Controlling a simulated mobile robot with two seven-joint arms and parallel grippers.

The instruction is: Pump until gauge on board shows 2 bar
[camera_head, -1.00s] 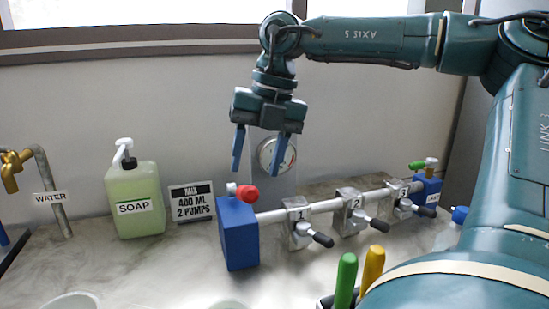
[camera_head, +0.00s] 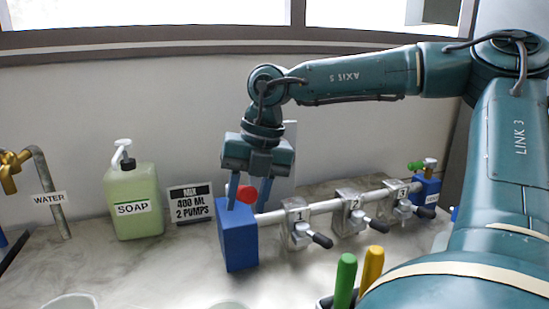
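My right gripper (camera_head: 248,203) points down over the left end of the pipe rig, fingers apart. In the picture its fingers stand on either side of the red knob (camera_head: 247,194) above the blue end block (camera_head: 238,238); I cannot tell whether they touch it. The grey gauge board (camera_head: 287,187) stands behind the gripper. Its round dial is hidden behind the gripper, so I cannot read it. No hand pump is clearly identifiable. My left gripper is not in view.
A pipe (camera_head: 325,207) with clamps marked 1, 2 and 3 runs right to another blue block (camera_head: 426,188). A soap bottle (camera_head: 133,200), a sign (camera_head: 190,203) and a brass tap (camera_head: 10,170) stand left. Green (camera_head: 345,277) and yellow (camera_head: 372,267) handles rise in front.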

